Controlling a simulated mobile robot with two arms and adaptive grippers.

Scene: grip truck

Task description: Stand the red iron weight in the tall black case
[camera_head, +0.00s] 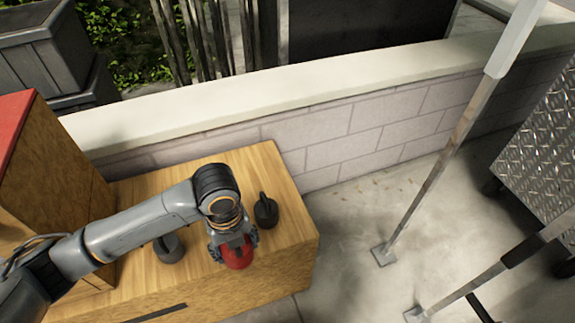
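The red iron weight (237,257) is at the right part of the wooden cabinet top, directly under my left gripper (234,250). The gripper points down, with a finger on each side of the weight's upper part. The gripper hides the top of the weight, and I cannot tell whether the fingers press on it or whether it touches the wood. My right gripper is out of view. I cannot make out the tall black case for certain.
Black weights stand close by on the cabinet top (215,166): one to the right (266,211), another left behind my arm (169,249). A red-topped wooden block (50,165) rises at left. A low wall (330,135) runs behind. Metal posts (440,155) stand at right.

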